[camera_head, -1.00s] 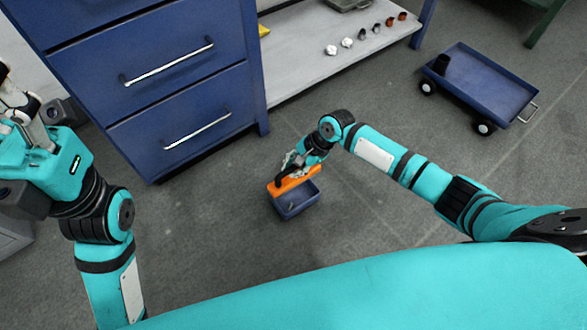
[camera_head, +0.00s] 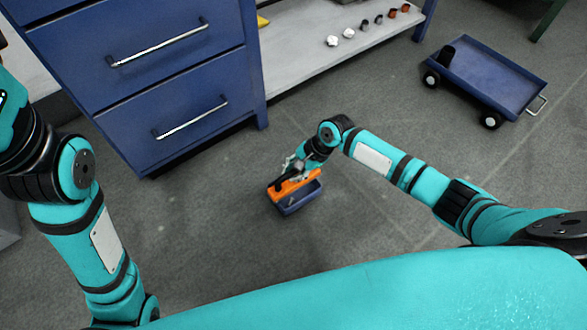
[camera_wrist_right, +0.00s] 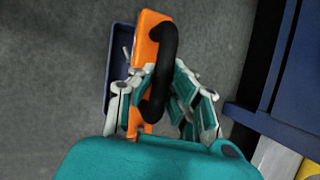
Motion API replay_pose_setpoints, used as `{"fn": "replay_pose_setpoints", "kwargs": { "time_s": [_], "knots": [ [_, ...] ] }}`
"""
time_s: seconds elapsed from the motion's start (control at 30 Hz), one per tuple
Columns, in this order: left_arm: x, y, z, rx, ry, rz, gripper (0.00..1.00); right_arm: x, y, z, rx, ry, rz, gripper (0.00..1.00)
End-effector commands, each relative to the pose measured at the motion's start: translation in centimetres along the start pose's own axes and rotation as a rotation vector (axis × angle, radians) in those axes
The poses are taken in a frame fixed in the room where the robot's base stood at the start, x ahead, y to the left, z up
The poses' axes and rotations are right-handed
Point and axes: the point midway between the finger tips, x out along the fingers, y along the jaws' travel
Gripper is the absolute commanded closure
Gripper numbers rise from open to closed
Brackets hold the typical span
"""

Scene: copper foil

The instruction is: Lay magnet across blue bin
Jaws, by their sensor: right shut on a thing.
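The magnet is an orange bar (camera_head: 304,182) with a black handle; it also shows in the right wrist view (camera_wrist_right: 149,45). My right gripper (camera_head: 290,169) is shut on the black handle (camera_wrist_right: 165,55), as its fingers (camera_wrist_right: 160,88) show on both sides of it in the right wrist view. The small blue bin (camera_head: 297,204) is on the grey floor under the magnet, and its far side is hidden by the bar. In the right wrist view the bin (camera_wrist_right: 121,42) lies left of and behind the bar. I cannot tell whether the bar touches the rim. My left gripper is out of the picture.
A blue drawer cabinet (camera_head: 185,95) stands behind and left of the bin. A grey shelf (camera_head: 305,60) with several small pieces is beside it. A blue cart (camera_head: 490,80) is at the upper right. Open floor surrounds the bin.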

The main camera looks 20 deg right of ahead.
Motion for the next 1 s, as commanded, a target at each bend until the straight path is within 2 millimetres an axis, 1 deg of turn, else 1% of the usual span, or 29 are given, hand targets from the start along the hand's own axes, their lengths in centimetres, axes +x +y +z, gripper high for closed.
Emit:
{"fn": "replay_pose_setpoints", "kwargs": {
  "time_s": [0.2,0.47,0.5,0.7,0.87,0.9,1.0],
  "knots": [
    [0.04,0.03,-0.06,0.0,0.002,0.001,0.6,0.41,-0.04,-0.07,-0.001,-0.003,-0.004,1.0],
    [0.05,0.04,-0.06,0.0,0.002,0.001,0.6,0.44,-0.02,-0.09,-0.002,-0.002,-0.004,1.0],
    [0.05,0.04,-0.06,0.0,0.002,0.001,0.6,0.44,-0.02,-0.09,-0.002,-0.002,-0.004,0.88],
    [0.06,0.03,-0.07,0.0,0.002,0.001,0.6,0.47,0.05,-0.12,-0.001,-0.002,-0.002,0.62],
    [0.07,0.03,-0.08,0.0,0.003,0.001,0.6,0.51,0.11,-0.15,-0.001,-0.001,-0.001,0.62],
    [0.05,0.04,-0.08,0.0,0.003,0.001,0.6,0.61,0.28,-0.23,0.0,0.0,0.003,0.6],
    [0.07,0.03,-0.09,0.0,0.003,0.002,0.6,0.6,0.27,-0.22,0.0,0.0,0.002,0.47]
  ]
}}
